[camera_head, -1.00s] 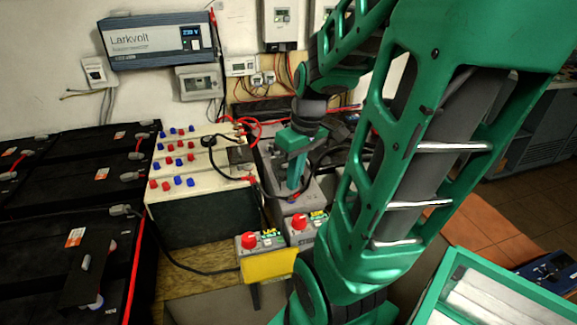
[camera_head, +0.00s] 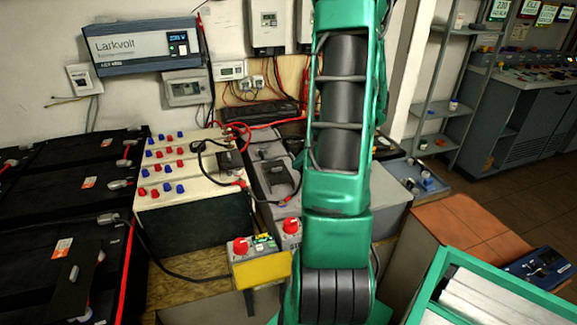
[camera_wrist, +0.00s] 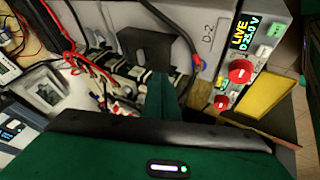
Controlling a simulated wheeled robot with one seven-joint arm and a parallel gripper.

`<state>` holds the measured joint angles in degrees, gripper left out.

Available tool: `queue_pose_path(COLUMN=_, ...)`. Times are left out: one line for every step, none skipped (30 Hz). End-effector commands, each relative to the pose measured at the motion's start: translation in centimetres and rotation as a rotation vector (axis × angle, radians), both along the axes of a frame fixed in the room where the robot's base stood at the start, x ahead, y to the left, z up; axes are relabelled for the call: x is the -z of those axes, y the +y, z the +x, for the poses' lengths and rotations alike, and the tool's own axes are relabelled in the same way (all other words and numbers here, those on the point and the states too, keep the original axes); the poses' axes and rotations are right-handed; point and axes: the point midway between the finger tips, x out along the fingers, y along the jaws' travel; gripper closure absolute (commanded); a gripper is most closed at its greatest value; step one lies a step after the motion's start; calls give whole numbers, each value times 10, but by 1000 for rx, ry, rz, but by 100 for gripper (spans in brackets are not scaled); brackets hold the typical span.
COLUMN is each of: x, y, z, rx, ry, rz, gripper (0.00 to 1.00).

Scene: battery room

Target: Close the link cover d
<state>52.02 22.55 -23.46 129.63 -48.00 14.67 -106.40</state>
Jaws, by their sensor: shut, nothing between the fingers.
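The grey battery unit marked D-2 (camera_wrist: 210,22) fills the upper part of the wrist view. A dark plate (camera_wrist: 150,48), which looks like link cover d, stands raised on it; I cannot tell its exact angle. Metal terminals and pale parts show below and left of the plate. My gripper (camera_wrist: 160,88) is shut and empty, its green fingers in front of the plate's lower edge; contact cannot be told. In the head view the grey unit (camera_head: 268,152) has a dark raised piece (camera_head: 283,182) on top. My gripper is not visible there, and my green arm hides the area to the right.
Beside the cover, a panel reads LIVE D 25.0 V (camera_wrist: 240,38), with red knobs (camera_wrist: 240,70) and a yellow plate (camera_wrist: 270,105). Red and black cables (camera_wrist: 72,50) run close by. A cream battery bank (camera_head: 185,200) stands left. A teal-edged crate (camera_head: 490,270) is at lower right.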

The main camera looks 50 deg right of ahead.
Motion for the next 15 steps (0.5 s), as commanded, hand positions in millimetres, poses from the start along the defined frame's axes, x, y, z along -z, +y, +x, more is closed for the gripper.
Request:
queue_pose_path(x=7, y=2, z=4, rx=-2, ry=2, rz=2, gripper=100)
queue_pose_path(x=11, y=2, z=7, rx=-2, ry=3, rz=4, gripper=100)
queue_pose_path(x=16, y=3, z=11, rx=-2, ry=3, rz=4, gripper=100)
queue_pose_path(x=20, y=3, z=14, rx=-2, ry=3, rz=4, gripper=100)
queue_pose_path(x=25, y=4, z=18, rx=-3, ry=3, rz=5, gripper=100)
queue_pose_path(x=31, y=5, z=23, rx=-2, ry=3, rz=4, gripper=100)
queue_pose_path(x=36, y=6, z=26, rx=-3, ry=3, rz=5, gripper=100)
queue_pose_path(x=40, y=6, z=29, rx=-3, ry=3, rz=5, gripper=100)
queue_pose_path(x=46, y=7, z=34, rx=-3, ry=3, rz=5, gripper=100)
queue_pose_path(x=51, y=7, z=37, rx=-2, ry=4, rz=6, gripper=100)
queue_pose_path(x=55, y=7, z=40, rx=-2, ry=4, rz=4, gripper=100)
queue_pose_path(x=61, y=8, z=45, rx=-2, ry=4, rz=4, gripper=100)
queue_pose_path(x=65, y=8, z=48, rx=-2, ry=4, rz=4, gripper=100)
queue_pose_path(x=69, y=8, z=51, rx=-3, ry=3, rz=3, gripper=100)
queue_pose_path(x=74, y=9, z=55, rx=-3, ry=4, rz=3, gripper=100)
